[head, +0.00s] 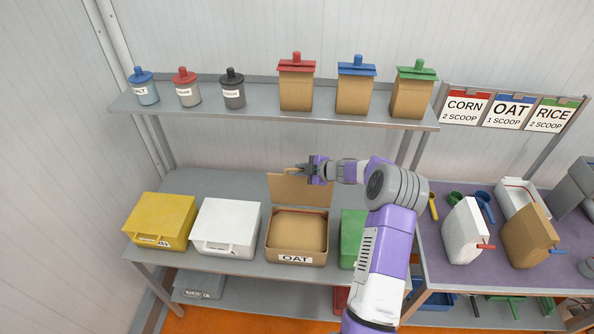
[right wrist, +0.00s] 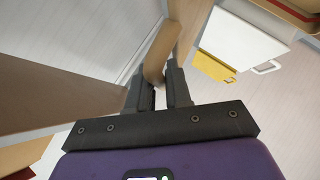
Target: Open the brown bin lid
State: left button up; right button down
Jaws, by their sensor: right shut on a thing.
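The brown bin (head: 318,258), with an OAT label on its front, stands on the middle shelf among other bins. Its brown lid (head: 300,192) is raised about upright at the back, and tan contents show inside the bin. My right gripper (head: 303,170) is at the lid's upper edge, shut on the lid's handle. In the right wrist view, the fingers of my right gripper (right wrist: 164,88) close around a tan piece (right wrist: 160,48); its exact outline is partly hidden by the fingers. My left gripper is not in view.
A white bin (head: 227,222) and a yellow bin (head: 162,215) stand left of the brown bin, both closed. A green bin (head: 349,232) is on the right, partly behind my arm. The upper shelf (head: 265,116) with jars and canisters overhangs behind the lid.

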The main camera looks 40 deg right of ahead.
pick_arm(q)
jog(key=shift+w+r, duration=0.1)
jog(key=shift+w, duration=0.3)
pick_arm(e)
jog(key=shift+w+d+f, duration=0.15)
jog(key=shift+d+f, duration=0.05)
jog(key=shift+d, duration=0.1)
jog(key=c, duration=1.2)
grip_release()
jog(key=shift+o, duration=0.2)
jog(key=shift+f, duration=0.1)
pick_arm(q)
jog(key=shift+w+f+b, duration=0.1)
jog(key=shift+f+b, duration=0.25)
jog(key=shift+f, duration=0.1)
pick_arm(e)
jog(key=v, duration=0.7)
jog(key=shift+r, duration=0.55)
jog(key=shift+d, duration=0.15)
